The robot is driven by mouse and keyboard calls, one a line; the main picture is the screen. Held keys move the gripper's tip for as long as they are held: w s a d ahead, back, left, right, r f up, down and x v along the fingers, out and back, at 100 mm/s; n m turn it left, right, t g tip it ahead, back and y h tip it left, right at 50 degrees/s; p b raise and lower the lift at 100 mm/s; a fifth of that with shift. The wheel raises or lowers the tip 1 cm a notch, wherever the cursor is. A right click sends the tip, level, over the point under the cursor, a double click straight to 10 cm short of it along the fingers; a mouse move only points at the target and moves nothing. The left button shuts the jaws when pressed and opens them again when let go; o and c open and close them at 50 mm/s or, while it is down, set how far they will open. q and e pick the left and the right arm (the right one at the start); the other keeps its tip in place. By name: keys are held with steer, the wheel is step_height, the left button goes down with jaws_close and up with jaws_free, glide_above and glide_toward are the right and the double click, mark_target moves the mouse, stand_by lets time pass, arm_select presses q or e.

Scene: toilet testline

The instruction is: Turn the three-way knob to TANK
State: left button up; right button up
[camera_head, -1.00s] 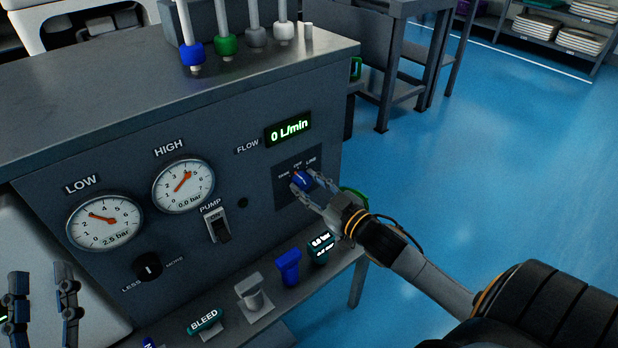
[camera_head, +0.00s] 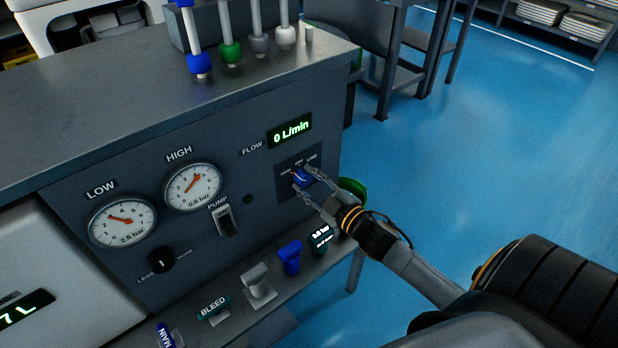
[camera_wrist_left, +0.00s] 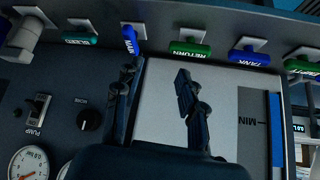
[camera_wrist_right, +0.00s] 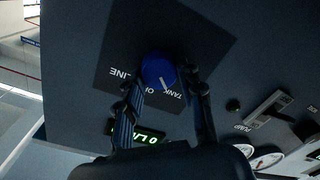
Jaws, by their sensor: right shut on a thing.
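The three-way knob is a round blue knob (camera_head: 302,175) on a dark plate marked TANK, OFF and LINE, at the right of the panel. It shows large in the right wrist view (camera_wrist_right: 157,70). Its white pointer line points toward the lettering, around OFF and TANK; I cannot tell exactly which. My right gripper (camera_head: 305,185) is shut on the knob, one finger on each side; its fingers partly cover the labels. My left gripper (camera_wrist_left: 156,88) is open and empty, in front of a pale panel, and is outside the head view.
A flow display (camera_head: 289,131) reads 0 L/min above the knob. Two gauges (camera_head: 122,222), a pump switch (camera_head: 226,220) and a black LESS/MORE knob (camera_head: 161,261) lie to its left. Several valve handles (camera_head: 289,257) stick out below. Blue floor (camera_head: 470,170) is clear at right.

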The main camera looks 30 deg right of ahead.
arm_select(q)
steer(key=shift+s+a+f+g, duration=0.25)
steer(key=shift+s+g, duration=0.1)
steer(key=shift+s, duration=0.25)
steer(key=shift+s+a+f+g, duration=0.15)
steer(key=shift+s+f+g, duration=0.15)
steer(key=shift+s, duration=0.25)
arm_select(e)
steer(key=shift+n, duration=0.3)
steer(key=o, duration=1.2)
steer(key=shift+c, duration=0.2)
steer(key=shift+s, duration=0.1)
steer(key=shift+s+f, duration=0.1)
steer(key=shift+s, duration=0.25)
steer(key=s+d, duration=0.1)
steer(key=s, duration=1)
steer(key=shift+r, duration=0.35)
steer(key=shift+d, duration=0.1)
